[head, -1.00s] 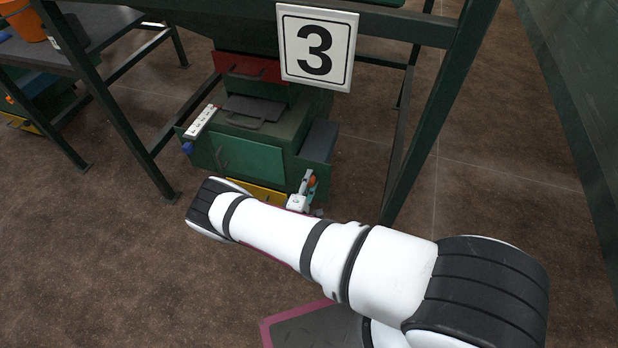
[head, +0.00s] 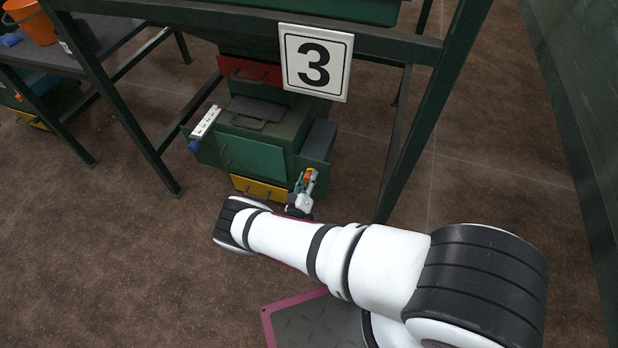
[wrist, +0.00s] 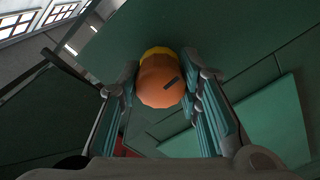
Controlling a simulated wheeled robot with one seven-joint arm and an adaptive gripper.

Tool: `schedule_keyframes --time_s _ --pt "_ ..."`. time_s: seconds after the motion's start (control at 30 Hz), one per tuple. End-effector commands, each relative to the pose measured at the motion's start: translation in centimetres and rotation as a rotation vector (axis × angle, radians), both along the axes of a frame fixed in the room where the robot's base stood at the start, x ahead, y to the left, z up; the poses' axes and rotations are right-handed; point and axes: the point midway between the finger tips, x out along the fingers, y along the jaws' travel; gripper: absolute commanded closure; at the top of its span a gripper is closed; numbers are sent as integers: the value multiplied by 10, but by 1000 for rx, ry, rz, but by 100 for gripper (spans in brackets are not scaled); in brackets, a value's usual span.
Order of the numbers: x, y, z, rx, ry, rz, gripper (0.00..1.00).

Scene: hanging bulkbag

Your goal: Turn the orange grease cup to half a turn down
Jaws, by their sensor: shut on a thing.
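The orange grease cup (wrist: 160,82) sits between the two fingers of my gripper (wrist: 160,88) in the wrist view. Its rounded orange cap has a dark mark towards its upper right, and a yellow part shows behind it. The fingers are shut on the cup, one on each side. In the head view, the cup (head: 308,175) is a small orange spot at the right side of the green cabinet (head: 252,158), low down. My gripper (head: 306,184) is beside it there, partly hidden behind my arm.
The cabinet has a red drawer (head: 250,72), a yellow drawer (head: 258,188) and a labelled white strip (head: 205,121). A sign with a 3 (head: 316,62) hangs above from a dark green frame (head: 420,110). An orange bucket (head: 32,20) stands on a table at left. Brown floor is clear.

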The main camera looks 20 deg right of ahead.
Motion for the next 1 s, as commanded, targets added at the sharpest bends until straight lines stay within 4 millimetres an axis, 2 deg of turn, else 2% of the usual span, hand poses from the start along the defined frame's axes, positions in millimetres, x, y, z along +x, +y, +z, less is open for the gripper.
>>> schedule_keyframes --time_s 0.3,0.73,0.77,0.83,1.0 --pt "-1 0 -2 69 -44 0 96" --pt "-1 0 -2 75 -48 0 96" --pt "-1 0 -2 75 -48 0 64" --pt "-1 0 -2 75 -48 0 48" --pt "0 0 -1 73 -51 0 47"
